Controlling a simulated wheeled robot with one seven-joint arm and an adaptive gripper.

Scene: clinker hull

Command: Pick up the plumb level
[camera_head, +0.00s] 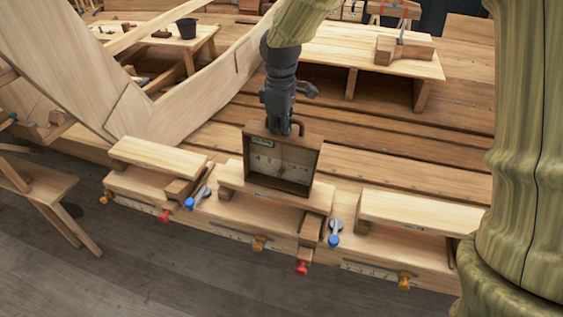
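The plumb level (266,165) is a square, dark wooden case with a pale face and a thin red pointer. It stands upright, with its lower edge at the middle raised board (240,178) of the workbench.
Similar raised boards stand left (158,156) and right (420,212). Blue-tipped clamps (334,236) and red and orange knobs line the front edge. A curved hull plank (205,92) rises left of my arm. Behind are a low bench (345,45) and a black bucket (187,28).

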